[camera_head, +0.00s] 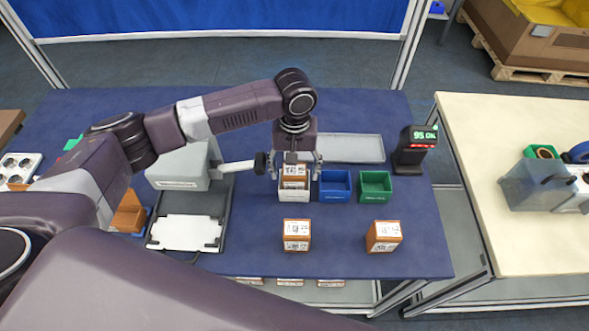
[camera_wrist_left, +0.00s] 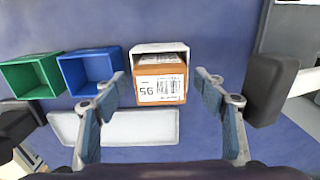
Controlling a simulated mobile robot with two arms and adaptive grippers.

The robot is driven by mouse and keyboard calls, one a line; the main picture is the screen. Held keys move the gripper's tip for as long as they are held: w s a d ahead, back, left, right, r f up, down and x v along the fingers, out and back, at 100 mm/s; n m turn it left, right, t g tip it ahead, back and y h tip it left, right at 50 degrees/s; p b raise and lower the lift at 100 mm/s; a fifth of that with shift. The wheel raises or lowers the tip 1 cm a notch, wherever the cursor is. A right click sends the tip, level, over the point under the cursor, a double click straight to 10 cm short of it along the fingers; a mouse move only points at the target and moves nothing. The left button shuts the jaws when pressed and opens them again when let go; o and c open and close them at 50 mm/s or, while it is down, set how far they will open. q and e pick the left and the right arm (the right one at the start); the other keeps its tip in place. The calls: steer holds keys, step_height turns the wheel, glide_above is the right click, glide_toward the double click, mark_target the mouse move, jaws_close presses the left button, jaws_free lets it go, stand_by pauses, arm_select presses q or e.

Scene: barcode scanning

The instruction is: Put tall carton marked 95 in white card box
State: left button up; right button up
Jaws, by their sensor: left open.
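The tall brown carton (camera_head: 294,171) with white labels stands in the white card box (camera_head: 294,196), its upper part showing above the rim. In the left wrist view the carton's label (camera_wrist_left: 159,90) shows its number upside down, and the white box rim (camera_wrist_left: 160,47) shows around it. My left gripper (camera_head: 295,178) is over the box with its fingers on either side of the carton. In the left wrist view the fingers (camera_wrist_left: 158,88) are spread wide, with gaps between them and the carton. My right gripper is not in view.
A blue box (camera_head: 335,187) and a green box (camera_head: 375,187) stand to the right. Two brown cartons (camera_head: 297,235) (camera_head: 384,236) stand in front. A display reading 95 OK (camera_head: 416,146) is at the right. A scanner stand (camera_head: 187,231) is at the left. A grey tray (camera_head: 350,148) lies behind.

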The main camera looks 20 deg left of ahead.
arm_select(q)
step_height(320, 180, up, 12)
stand_by(0.6)
stand_by(0.5)
